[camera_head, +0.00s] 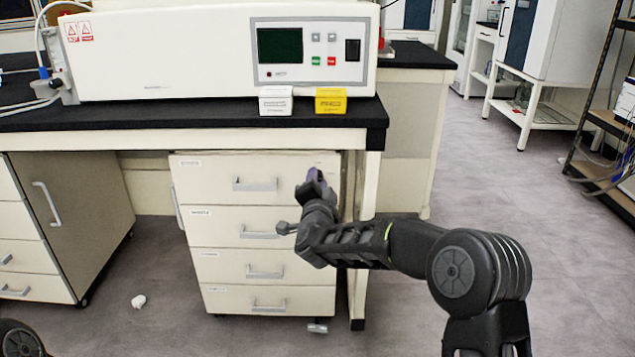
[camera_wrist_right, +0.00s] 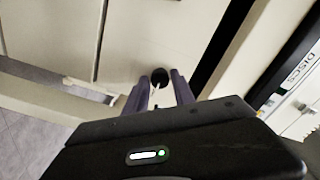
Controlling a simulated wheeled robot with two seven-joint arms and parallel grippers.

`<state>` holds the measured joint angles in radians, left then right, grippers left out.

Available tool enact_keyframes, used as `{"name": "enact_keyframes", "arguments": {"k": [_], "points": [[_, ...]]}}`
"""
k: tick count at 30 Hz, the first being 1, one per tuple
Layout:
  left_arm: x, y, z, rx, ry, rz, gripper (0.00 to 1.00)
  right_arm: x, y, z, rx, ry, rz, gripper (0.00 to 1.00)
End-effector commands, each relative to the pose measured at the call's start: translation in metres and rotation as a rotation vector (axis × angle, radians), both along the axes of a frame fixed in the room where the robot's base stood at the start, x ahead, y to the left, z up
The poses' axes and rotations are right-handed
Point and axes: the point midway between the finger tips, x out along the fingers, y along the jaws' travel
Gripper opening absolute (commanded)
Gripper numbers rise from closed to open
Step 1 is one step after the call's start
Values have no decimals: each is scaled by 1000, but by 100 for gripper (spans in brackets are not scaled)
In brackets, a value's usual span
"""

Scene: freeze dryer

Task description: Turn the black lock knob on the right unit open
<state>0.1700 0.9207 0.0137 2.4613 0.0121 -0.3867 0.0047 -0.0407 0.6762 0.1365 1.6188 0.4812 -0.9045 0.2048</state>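The right unit (camera_head: 222,217) is a cream cabinet of stacked drawers under the bench. In the right wrist view, its black lock knob (camera_wrist_right: 160,76) is a small dark round piece on the pale front, with a thin light mark at its lower edge. My right gripper (camera_head: 316,182) is at the upper right of this unit and hides the knob in the head view. In the wrist view the purple fingers of the right gripper (camera_wrist_right: 160,84) are apart, with the knob between or just beyond their tips. I cannot tell whether they touch it. My left gripper is out of view.
The black bench top (camera_head: 180,114) overhangs the unit and carries a white freeze dryer (camera_head: 165,60), a white box (camera_head: 275,101) and a yellow box (camera_head: 331,101). A bench leg (camera_head: 366,215) stands close right of the unit. Another cabinet (camera_head: 85,200) is at left. Floor in front is mostly clear.

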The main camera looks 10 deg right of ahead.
Motion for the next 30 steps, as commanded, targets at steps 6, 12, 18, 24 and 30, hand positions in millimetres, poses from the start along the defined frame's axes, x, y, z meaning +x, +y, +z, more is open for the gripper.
{"name": "enact_keyframes", "arguments": {"k": [6,12,18,24,30], "points": [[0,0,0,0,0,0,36,0,0,0,0,0,0,12],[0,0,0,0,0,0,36,0,0,0,0,0,0,0],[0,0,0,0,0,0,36,0,0,0,0,0,0,0],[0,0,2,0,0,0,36,0,0,1,-16,4,0,0],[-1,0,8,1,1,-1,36,0,1,1,-75,20,1,0]]}}
